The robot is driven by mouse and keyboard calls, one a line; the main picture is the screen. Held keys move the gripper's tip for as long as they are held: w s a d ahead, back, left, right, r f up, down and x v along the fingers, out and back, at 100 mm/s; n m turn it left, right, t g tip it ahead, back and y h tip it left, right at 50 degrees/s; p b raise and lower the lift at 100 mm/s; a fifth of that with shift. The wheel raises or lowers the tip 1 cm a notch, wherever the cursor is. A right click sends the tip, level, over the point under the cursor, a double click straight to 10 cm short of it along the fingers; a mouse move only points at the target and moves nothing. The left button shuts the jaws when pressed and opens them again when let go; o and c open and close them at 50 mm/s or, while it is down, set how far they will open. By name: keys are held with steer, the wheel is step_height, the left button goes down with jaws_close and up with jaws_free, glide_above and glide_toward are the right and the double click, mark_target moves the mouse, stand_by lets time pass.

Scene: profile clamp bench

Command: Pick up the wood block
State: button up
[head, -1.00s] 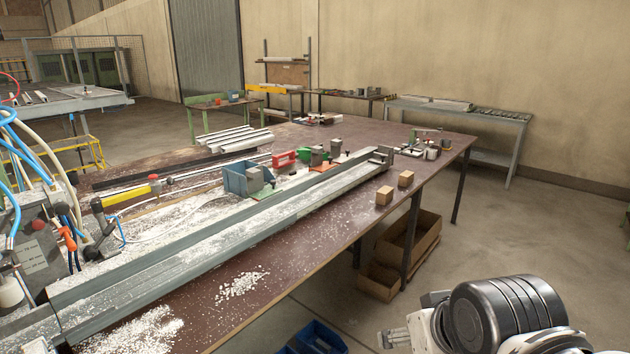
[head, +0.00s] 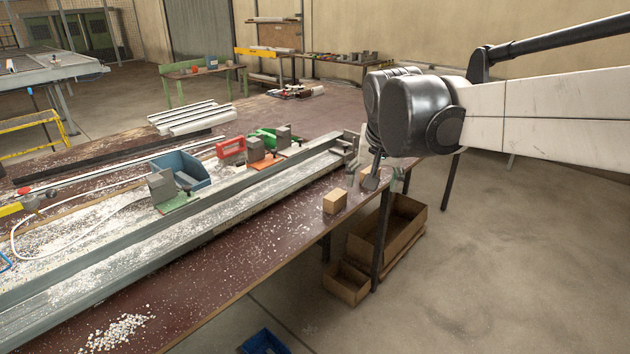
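A small light wood block (head: 335,201) sits on the brown bench top near its front edge, fully visible. A second wood block (head: 365,172) stands behind it to the right, mostly hidden by my gripper. My gripper (head: 385,181) points down beside this second block at the front edge of the bench. Its fingers appear apart, with a gap between them. My arm hides the far right end of the bench. I cannot tell whether a finger touches the second block.
A long metal profile rail (head: 215,214) runs along the brown bench (head: 290,236), left of the blocks. Clamps and a blue bin (head: 180,170) stand behind it. White chips litter the bench. Cardboard boxes (head: 407,226) lie on the floor below. The floor at right is clear.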

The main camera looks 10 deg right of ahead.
steer(key=w+m+p, duration=0.1)
steer(key=w, duration=0.8)
steer(key=m+g+h+p, duration=0.2)
steer(key=m+p, duration=0.2)
steer(key=m, duration=0.1)
glide_above(334, 196)
steer(key=s+a, duration=0.2)
steer(key=a, duration=0.1)
step_height(334, 196, down, 18)
steer(key=x, duration=0.7)
steer(key=shift+s+d+f, duration=0.1)
steer(key=shift+s+f, duration=0.15)
steer(key=shift+s+p+x, duration=0.15)
steer(key=shift+p+x, duration=0.35)
steer(key=shift+x, duration=1.1)
steer(key=shift+s+p+x, duration=0.15)
steer(key=shift+p+x, duration=0.3)
steer(key=shift+x, duration=1.1)
steer(key=shift+f, duration=0.1)
steer(key=shift+c, duration=0.4)
